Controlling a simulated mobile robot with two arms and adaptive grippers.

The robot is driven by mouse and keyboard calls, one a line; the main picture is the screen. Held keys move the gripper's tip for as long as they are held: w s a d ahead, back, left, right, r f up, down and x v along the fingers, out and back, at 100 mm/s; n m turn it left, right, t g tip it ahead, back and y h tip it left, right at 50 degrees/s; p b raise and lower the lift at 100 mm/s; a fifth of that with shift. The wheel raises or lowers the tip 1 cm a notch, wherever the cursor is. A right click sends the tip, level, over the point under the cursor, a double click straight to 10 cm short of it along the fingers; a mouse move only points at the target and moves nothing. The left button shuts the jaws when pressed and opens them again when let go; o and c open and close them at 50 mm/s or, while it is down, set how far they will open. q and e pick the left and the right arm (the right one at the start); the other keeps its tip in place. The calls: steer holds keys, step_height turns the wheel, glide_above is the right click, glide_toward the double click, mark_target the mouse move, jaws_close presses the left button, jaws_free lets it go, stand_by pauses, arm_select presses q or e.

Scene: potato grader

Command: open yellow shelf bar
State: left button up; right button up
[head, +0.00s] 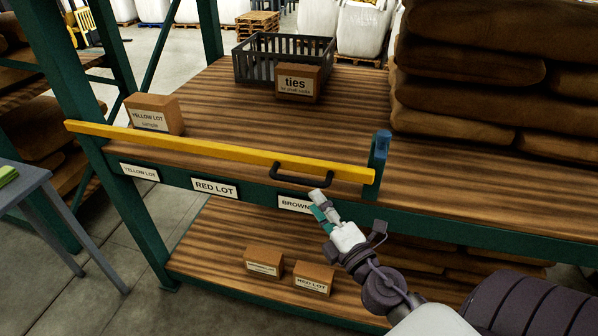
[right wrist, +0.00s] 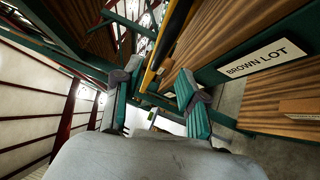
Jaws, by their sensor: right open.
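The yellow shelf bar (head: 220,147) lies across the front of the upper wooden shelf. Its left end is at the green upright and its right end is at a blue-topped bracket (head: 381,150). A black handle (head: 302,179) is fixed on the bar's right part. My right gripper (head: 320,203) is just below and to the right of the handle, apparently apart from it. In the right wrist view its two fingers (right wrist: 153,88) are spread with nothing between the tips, and the yellow bar (right wrist: 163,42) runs beyond them. My left gripper is not in view.
The shelf edge (head: 420,222) carries a BROWN LOT label (right wrist: 258,58) close to my right gripper. Behind the bar stand a YELLOW LOT box (head: 155,114), a ties box (head: 298,83) and a dark crate (head: 250,67). Stacked sacks (head: 480,95) fill the right. Two boxes sit below.

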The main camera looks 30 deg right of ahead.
mark_target(300, 179)
steer(key=w, duration=0.2)
steer(key=w+p, duration=0.1)
steer(key=w, duration=0.1)
steer(key=w+r+p, duration=0.1)
steer(key=w, duration=0.1)
steer(key=shift+w+d, duration=0.25)
steer(key=shift+w+p, duration=0.35)
steer(key=shift+w, duration=0.4)
jaws_close()
